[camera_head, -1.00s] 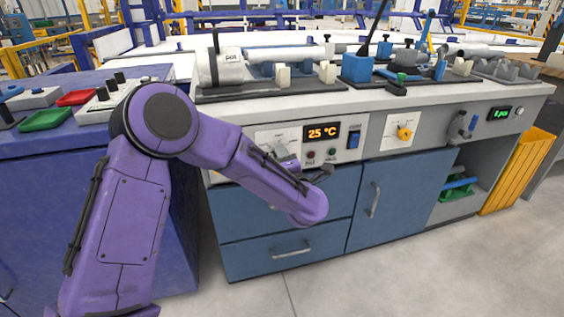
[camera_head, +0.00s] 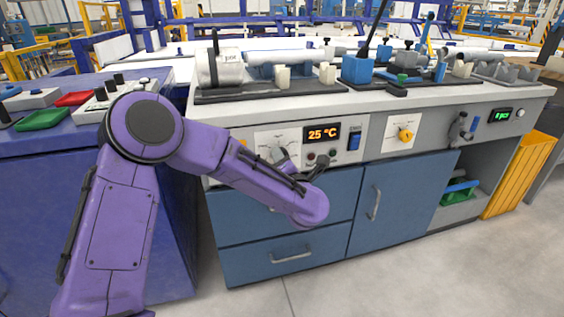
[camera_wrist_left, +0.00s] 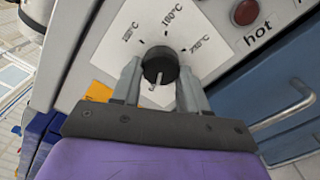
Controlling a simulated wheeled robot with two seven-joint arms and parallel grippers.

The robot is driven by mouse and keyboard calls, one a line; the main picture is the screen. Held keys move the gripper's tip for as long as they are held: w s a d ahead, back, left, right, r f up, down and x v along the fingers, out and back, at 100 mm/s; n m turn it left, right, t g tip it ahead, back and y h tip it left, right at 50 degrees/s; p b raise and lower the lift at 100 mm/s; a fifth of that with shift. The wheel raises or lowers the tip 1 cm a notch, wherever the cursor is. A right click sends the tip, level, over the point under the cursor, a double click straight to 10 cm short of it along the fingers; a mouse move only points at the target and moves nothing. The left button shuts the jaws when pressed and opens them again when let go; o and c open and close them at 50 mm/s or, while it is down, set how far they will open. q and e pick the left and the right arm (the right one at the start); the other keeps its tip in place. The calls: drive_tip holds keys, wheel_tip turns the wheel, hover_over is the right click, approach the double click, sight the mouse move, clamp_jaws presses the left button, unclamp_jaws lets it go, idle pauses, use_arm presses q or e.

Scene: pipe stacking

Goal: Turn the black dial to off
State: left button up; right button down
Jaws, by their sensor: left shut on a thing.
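The black dial (camera_wrist_left: 160,64) sits on a white scale plate in the left wrist view. Temperature labels are printed around it, the top one reading 100°C. A pale mark shows on the dial's lower side. My left gripper (camera_wrist_left: 158,72) is shut on the dial, one grey finger on each side. In the head view my left gripper (camera_head: 284,158) is at the white scale plate (camera_head: 265,138), and the dial is mostly hidden behind it. My right gripper is not in view.
An orange display (camera_head: 323,134) reads 25 °C, with a blue switch (camera_head: 354,139) beside it. The red button (camera_wrist_left: 246,12) is marked "hot". Below are blue drawers with handles (camera_head: 292,254). A yellow knob (camera_head: 405,135) is farther right. Pipe fixtures stand on the counter.

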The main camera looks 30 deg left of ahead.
use_arm(q)
drive_tip(key=o, duration=1)
drive_tip(key=shift+o, duration=0.2)
drive_tip(key=p+v, duration=0.1)
drive_tip(key=v, duration=0.9)
drive_tip(key=shift+s+d+p, duration=0.15)
drive_tip(key=shift+d+p, duration=0.1)
drive_tip(key=shift+p, duration=0.15)
